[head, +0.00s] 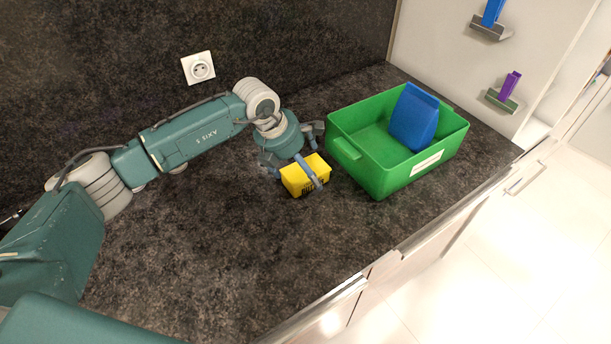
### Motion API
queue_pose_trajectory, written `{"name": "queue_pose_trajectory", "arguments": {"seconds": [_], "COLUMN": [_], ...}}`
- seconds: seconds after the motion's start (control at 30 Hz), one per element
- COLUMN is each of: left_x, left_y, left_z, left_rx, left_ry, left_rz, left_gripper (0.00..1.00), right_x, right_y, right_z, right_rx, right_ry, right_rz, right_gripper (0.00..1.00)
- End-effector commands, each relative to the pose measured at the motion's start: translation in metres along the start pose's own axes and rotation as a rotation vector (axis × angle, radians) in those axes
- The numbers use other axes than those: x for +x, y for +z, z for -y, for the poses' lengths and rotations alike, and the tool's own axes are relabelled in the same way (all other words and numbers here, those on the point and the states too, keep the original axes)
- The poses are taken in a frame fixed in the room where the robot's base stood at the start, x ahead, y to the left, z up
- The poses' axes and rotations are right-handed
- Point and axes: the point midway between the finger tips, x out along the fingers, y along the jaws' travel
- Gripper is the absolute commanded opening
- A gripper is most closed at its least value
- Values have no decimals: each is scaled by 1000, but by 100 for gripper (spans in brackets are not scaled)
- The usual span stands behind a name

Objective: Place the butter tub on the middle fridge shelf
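The yellow butter tub (293,182), with dark lettering on its front, is on or just above the dark counter, left of the green crate. My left gripper (311,168) reaches down over it from the upper left. One finger lies across the tub's front and another part of the gripper is behind it. I cannot tell whether the fingers press on the tub or only straddle it. My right gripper is not in view. No fridge shelf is recognisable in this view.
The green crate (375,178) stands on the dark counter (210,250) and holds a blue packet (414,118). A wall socket (199,68) is at the back. Blue- and purple-handled items hang on a pale panel (545,50) at right.

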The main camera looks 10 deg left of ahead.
Motion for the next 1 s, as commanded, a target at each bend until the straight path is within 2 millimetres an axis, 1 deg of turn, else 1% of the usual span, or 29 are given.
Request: {"name": "queue_pose_trajectory", "arguments": {"seconds": [0.4, 0.57, 0.6, 0.7, 0.73, 0.77, 1.0], "left_x": [1, 1, 1, 2, 1, 1, 1], "left_y": [-1, 0, -1, -1, 0, 0, -1], "left_z": [0, 0, 0, 0, 0, 0, 1], "left_rx": [0, 0, 0, 0, 0, 0, 0], "left_ry": [0, 0, 0, -1, -1, -1, -1], "left_rz": [0, 0, 0, -1, 1, 1, -2], "left_gripper": [100, 68, 60, 42, 42, 37, 37], "right_x": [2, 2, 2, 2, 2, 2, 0], "right_y": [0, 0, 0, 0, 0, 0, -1], "right_z": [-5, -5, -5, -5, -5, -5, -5], "right_rx": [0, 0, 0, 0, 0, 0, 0], "right_ry": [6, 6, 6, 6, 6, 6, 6], "right_rz": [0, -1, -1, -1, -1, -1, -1], "right_gripper": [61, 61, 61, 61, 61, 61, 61]}}
